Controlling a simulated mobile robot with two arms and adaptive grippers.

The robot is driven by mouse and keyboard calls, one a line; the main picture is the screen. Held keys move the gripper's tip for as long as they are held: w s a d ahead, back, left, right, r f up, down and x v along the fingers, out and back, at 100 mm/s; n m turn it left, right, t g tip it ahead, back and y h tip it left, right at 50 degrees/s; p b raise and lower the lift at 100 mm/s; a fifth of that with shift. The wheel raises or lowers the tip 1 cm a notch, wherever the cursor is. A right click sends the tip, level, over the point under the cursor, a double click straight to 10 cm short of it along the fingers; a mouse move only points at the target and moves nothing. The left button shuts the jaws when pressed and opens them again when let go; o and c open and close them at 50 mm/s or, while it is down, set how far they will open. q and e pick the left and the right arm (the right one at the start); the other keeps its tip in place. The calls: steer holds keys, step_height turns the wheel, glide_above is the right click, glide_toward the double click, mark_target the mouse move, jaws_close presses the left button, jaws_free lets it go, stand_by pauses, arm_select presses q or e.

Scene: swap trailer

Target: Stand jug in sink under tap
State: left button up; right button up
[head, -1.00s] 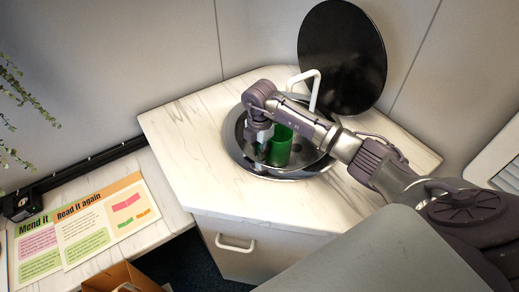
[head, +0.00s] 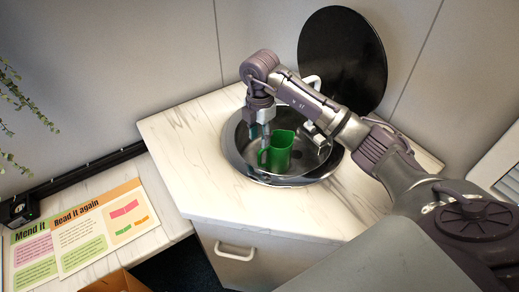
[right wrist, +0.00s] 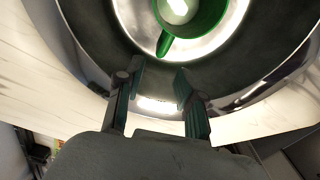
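The green jug (head: 279,152) stands upright in the round metal sink (head: 236,166), its handle toward the left. The white tap (head: 313,81) is behind my right arm, which hides much of it, so I cannot tell if its spout is over the jug. My right gripper (head: 266,138) points down above the left part of the sink, by the handle side. In the right wrist view its fingers (right wrist: 159,84) are apart with nothing between them. The jug (right wrist: 196,22) and its handle lie just beyond the fingertips there. My left gripper is not in view.
A black round lid (head: 342,60) leans upright behind the sink. The marble-look counter (head: 190,165) is clear around it. Printed sheets (head: 95,228) lie on the lower left surface, with a cardboard box (head: 115,282) below. A plant hangs at the far left.

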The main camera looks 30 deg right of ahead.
steer(key=shift+r, duration=1.55)
steer(key=shift+r, duration=0.1)
